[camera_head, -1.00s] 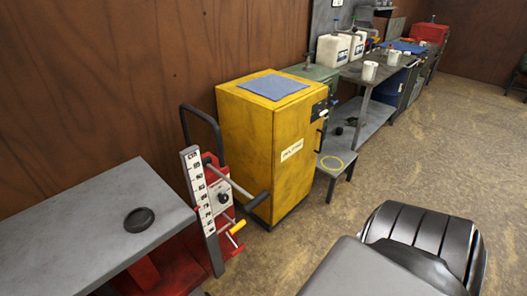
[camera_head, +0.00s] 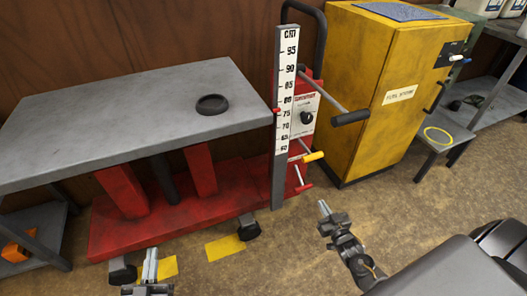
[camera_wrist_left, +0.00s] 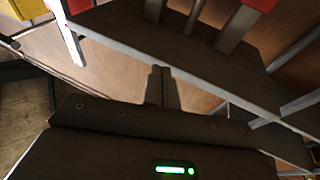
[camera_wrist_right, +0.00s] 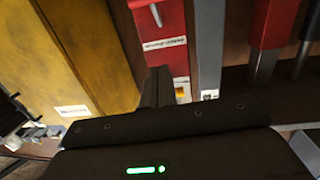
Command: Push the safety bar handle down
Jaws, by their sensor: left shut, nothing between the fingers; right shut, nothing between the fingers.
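The red lift control post (camera_head: 306,108) stands at the right end of the grey lift table. A long lever with a black grip (camera_head: 350,117) sticks out from it. Below are a shorter lever with a yellow grip (camera_head: 313,156) and a small red-ended one (camera_head: 304,187). I cannot tell which is the safety bar handle. My right gripper (camera_head: 324,209) is shut and empty, in front of and below the levers, touching none. The red panel (camera_wrist_right: 162,40) shows ahead of it in the right wrist view. My left gripper (camera_head: 151,258) is shut and empty before the lift's red base.
The lift table (camera_head: 130,105) carries a dark round dish (camera_head: 212,104). A height scale (camera_head: 285,100) stands at the post's left. A yellow cabinet (camera_head: 385,100) is close on the right. Yellow floor marks (camera_head: 225,247) lie in front; the floor right of them is open.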

